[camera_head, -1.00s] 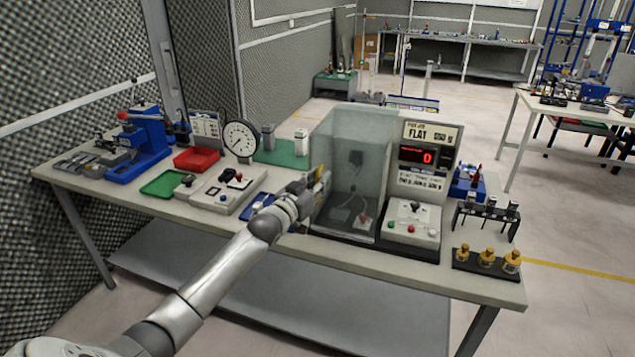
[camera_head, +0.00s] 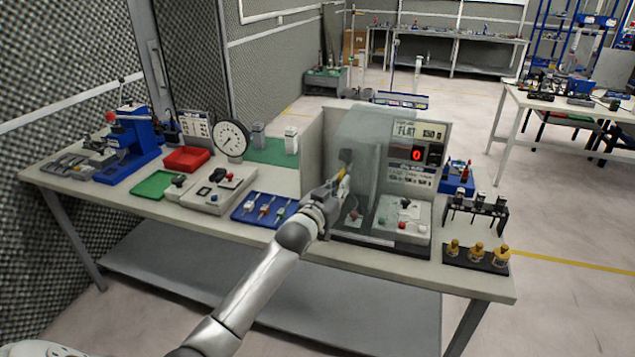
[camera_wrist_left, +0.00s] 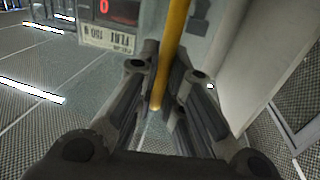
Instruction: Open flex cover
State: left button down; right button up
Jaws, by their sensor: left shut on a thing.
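The flex cover (camera_head: 378,150) is a see-through, smoky panel on the test machine (camera_head: 323,150). It stands swung partly open, angled across the front, and overlaps the display side in the head view. Its yellow handle (camera_head: 341,174) is at its left edge. My left gripper (camera_head: 336,188) is at that handle and shut on it. In the left wrist view the yellow handle (camera_wrist_left: 173,45) runs between the two fingers of my left gripper (camera_wrist_left: 165,85). My right gripper is not in view.
The machine's red-digit display (camera_head: 417,155) and button box (camera_head: 405,215) are on its right side. A blue tray (camera_head: 262,209) with small tools lies left of my gripper. A rack (camera_head: 475,207) and brass-coloured pieces (camera_head: 477,253) stand at the table's right end.

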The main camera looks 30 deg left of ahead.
aim_at(382, 185)
pick_arm(q)
jog(key=d, duration=0.3)
jog(key=w+d, duration=0.1)
jog(key=d, duration=0.2)
jog(key=w+d+r, duration=0.1)
jog(key=d, duration=0.2)
jog(key=shift+w+d, duration=0.2)
jog(key=shift+d, duration=0.1)
jog(key=shift+r, duration=0.1)
jog(key=c, duration=1.5)
grip_release()
jog(key=shift+c, duration=0.2)
jog(key=shift+f, duration=0.25)
jog(key=shift+b, duration=0.3)
jog(key=shift+s+f, duration=0.2)
jog(key=shift+s, duration=0.25)
jog(key=s, duration=1.1)
jog(key=shift+d+r, duration=0.2)
jog(key=shift+d, duration=0.05)
